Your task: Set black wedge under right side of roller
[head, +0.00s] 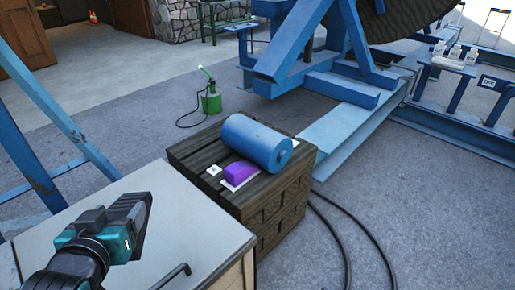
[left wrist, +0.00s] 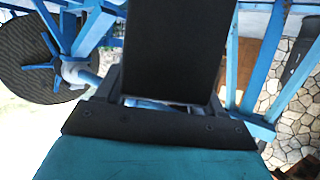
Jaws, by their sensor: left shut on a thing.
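The roller (head: 257,144) is a blue cylinder lying on a dark wooden crate (head: 282,204) in the head view. A purple wedge (head: 240,172) sits against its near side on a white patch. My left gripper (head: 136,208) is at the lower left, above the pale tabletop and apart from the roller. It is shut on a black block, which I take as the black wedge (left wrist: 178,45); this fills the upper middle of the left wrist view. Its fingertips are mostly hidden by the block. My right gripper is not in view.
The pale tabletop (head: 185,235) stands left of the crate. Blue steel frames (head: 300,50) stand behind, and black cables (head: 345,225) lie at right.

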